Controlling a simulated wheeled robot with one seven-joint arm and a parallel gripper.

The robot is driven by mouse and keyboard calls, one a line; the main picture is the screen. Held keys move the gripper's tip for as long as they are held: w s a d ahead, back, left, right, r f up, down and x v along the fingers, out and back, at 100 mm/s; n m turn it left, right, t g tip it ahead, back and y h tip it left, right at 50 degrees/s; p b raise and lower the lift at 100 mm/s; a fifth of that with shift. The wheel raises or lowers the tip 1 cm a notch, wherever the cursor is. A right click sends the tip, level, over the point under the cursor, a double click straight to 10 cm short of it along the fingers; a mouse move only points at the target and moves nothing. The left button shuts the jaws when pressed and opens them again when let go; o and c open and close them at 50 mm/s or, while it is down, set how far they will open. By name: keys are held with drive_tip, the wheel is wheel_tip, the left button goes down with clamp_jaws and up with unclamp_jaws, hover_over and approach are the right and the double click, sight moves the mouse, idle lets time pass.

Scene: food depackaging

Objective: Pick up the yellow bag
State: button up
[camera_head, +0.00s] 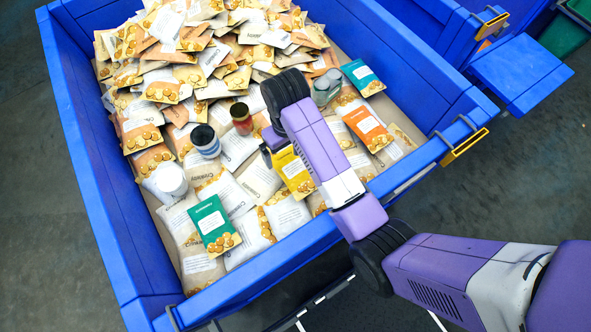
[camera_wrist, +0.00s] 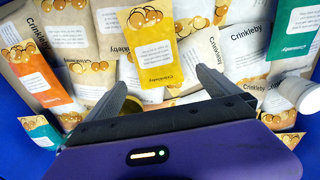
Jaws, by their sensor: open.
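The yellow bag (camera_head: 294,174) lies flat on top of other bags near the front wall of the blue bin, partly covered by my arm in the head view. In the wrist view the yellow bag (camera_wrist: 151,47) shows its white label, beyond and between my fingertips. My gripper (camera_wrist: 160,84) is open and empty, with its two fingers spread apart. In the head view my gripper (camera_head: 268,148) is just to the upper left of the yellow bag, partly hidden by my own wrist. The gap in height to the bag is hard to tell.
The blue bin (camera_head: 92,200) holds a high pile of beige bags at the back. An orange bag (camera_head: 367,128), teal bags (camera_head: 214,226), a white jar (camera_head: 171,180), a dark-lidded jar (camera_head: 206,141) and a red-brown jar (camera_head: 241,119) lie around. The bin's front wall (camera_head: 250,280) is close.

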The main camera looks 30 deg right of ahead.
sight(291, 163)
wheel_tip(291, 163, down, 2)
drive_tip(key=shift+s+f, duration=0.15)
drive_tip(key=shift+s+d+f+p, duration=0.1)
drive_tip(key=shift+d+f+p, duration=0.05)
drive_tip(key=shift+f, duration=1.2)
drive_tip(key=shift+d+f+p, duration=0.1)
drive_tip(key=shift+f+p, duration=0.05)
drive_tip(key=shift+f, duration=1.2)
drive_tip(key=c, duration=1.3)
